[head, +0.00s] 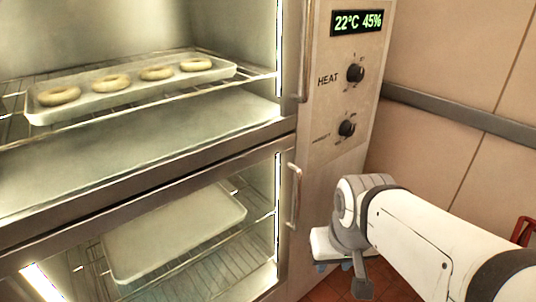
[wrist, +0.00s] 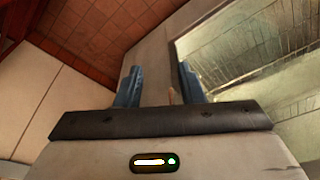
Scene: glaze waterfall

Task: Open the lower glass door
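The lower glass door (head: 150,185) is shut in the head view, with a metal frame and a tray seen through its glass. Its upright bar handle (head: 293,195) is on the door's right side. My gripper (head: 335,266) is to the right of the handle and lower, in front of the cabinet's side panel, partly hidden by my own wrist. In the wrist view my gripper (wrist: 157,78) has its two blue fingers spread apart. A small pinkish piece shows near the right finger; I cannot tell whether it is the handle. The door's glass (wrist: 250,45) is at the right.
The upper compartment holds a tray (head: 140,95) of several dough rings. A control panel (head: 345,85) with a display and two knobs is above my gripper. A tiled wall (head: 440,60) with a metal rail is at the right. A red object (head: 524,230) shows at the right edge.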

